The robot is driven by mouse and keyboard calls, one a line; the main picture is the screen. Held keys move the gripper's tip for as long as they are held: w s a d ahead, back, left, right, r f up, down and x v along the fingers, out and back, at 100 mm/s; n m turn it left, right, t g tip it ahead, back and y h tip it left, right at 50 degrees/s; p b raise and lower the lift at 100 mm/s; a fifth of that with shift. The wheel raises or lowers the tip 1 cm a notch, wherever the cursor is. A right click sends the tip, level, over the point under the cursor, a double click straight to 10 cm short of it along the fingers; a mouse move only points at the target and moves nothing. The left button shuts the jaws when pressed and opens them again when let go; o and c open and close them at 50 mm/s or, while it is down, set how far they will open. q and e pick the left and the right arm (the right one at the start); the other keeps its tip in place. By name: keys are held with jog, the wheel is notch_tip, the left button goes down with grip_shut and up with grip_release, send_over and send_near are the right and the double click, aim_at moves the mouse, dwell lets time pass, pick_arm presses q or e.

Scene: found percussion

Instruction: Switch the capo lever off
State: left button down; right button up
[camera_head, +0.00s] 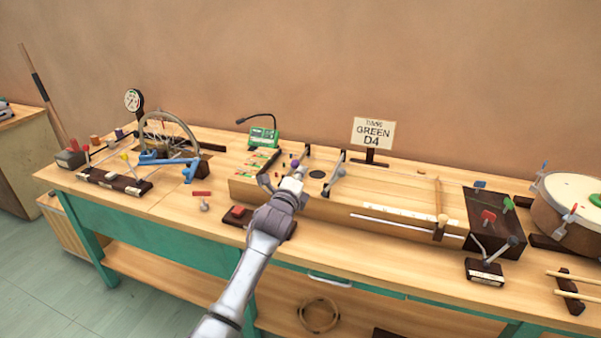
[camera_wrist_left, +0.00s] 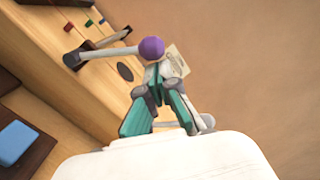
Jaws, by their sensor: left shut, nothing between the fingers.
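A pale lever arm with a purple ball knob, which looks like the capo lever, sits on the long wooden string box. Its purple knob (camera_head: 295,163) is just beyond my left gripper (camera_head: 293,178) in the head view. In the left wrist view the lever (camera_wrist_left: 108,52) runs from a dark pivot at the left to the purple knob at its right end. My left gripper (camera_wrist_left: 157,82) is shut and empty, its fingertips right at the knob. I cannot tell whether they touch it. My right gripper is not in view.
The wooden box (camera_head: 390,228) stretches right along the bench. A green meter (camera_head: 263,137) and a sign reading GREEN D4 (camera_head: 373,133) stand behind. A spoked wheel (camera_head: 168,135) is at left, a drum (camera_head: 570,205) at right. A red-topped block (camera_head: 238,211) lies near my forearm.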

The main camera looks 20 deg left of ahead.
aim_at(293, 165)
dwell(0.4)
pick_arm(q)
jog(key=shift+a+r+n+p, duration=0.2)
jog(key=shift+n+p, duration=0.15)
jog(key=shift+n, duration=0.05)
jog(key=a+r+n+p, duration=0.1)
jog(key=n+p, duration=0.1)
jog(key=shift+a+r+p, duration=0.35)
jog(key=shift+a, duration=0.05)
jog(key=a+n+p, duration=0.3)
jog(key=a+n, duration=0.4)
jog(key=n, duration=0.2)
jog(key=shift+w+a+r+n+g+p, duration=0.2)
jog(key=shift+r+n+g+p, duration=0.1)
jog(key=shift+p, duration=0.1)
jog(key=shift+f, duration=0.1)
